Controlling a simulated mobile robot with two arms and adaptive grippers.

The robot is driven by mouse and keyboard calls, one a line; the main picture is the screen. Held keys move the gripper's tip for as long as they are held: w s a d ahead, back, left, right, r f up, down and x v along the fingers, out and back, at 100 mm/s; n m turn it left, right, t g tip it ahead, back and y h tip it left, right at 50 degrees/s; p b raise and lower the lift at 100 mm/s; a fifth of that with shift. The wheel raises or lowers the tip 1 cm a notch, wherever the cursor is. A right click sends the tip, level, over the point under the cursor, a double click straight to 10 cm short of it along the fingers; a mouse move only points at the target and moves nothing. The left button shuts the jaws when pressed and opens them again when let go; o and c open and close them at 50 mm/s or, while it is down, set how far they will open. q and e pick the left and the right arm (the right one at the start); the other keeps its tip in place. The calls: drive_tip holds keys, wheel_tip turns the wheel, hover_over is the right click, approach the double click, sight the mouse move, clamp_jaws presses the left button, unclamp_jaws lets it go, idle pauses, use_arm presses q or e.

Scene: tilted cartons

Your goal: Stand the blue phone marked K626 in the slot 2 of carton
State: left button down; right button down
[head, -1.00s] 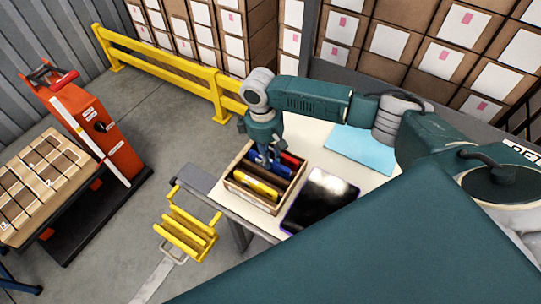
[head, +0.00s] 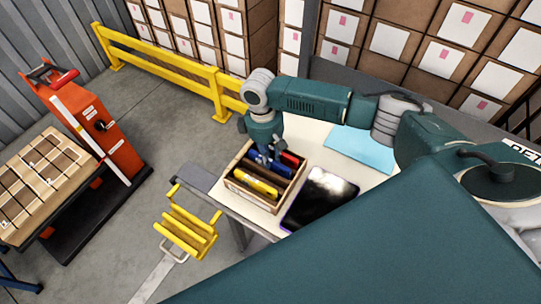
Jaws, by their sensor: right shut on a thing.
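My right gripper (head: 266,156) points down into an open wooden box (head: 240,196) on the table in the head view. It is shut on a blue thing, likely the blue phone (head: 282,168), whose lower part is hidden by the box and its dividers. The K626 mark cannot be read. The slot numbers are too small to read. My left gripper is not in view.
The box also holds a yellow thing (head: 256,188) and a red thing (head: 292,159). A dark tablet-like panel (head: 318,196) and a light blue sheet (head: 360,148) lie on the table. An orange post (head: 95,120) stands beside the carton. Yellow rails (head: 165,68) run behind.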

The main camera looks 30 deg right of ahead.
idle(0.3)
drive_tip(key=c, duration=1.5)
unclamp_jaws()
drive_tip(key=shift+r, duration=0.1)
drive_tip(key=r, duration=0.7)
drive_tip(key=w+r, duration=0.1)
drive_tip(key=r, duration=0.3)
drive_tip(key=shift+w+a+r, duration=0.1)
drive_tip(key=shift+a+r, duration=0.25)
drive_tip(key=shift+r, duration=0.1)
wheel_tip(320, 180, up, 7)
drive_tip(key=p, duration=0.7)
drive_tip(key=shift+p, duration=0.3)
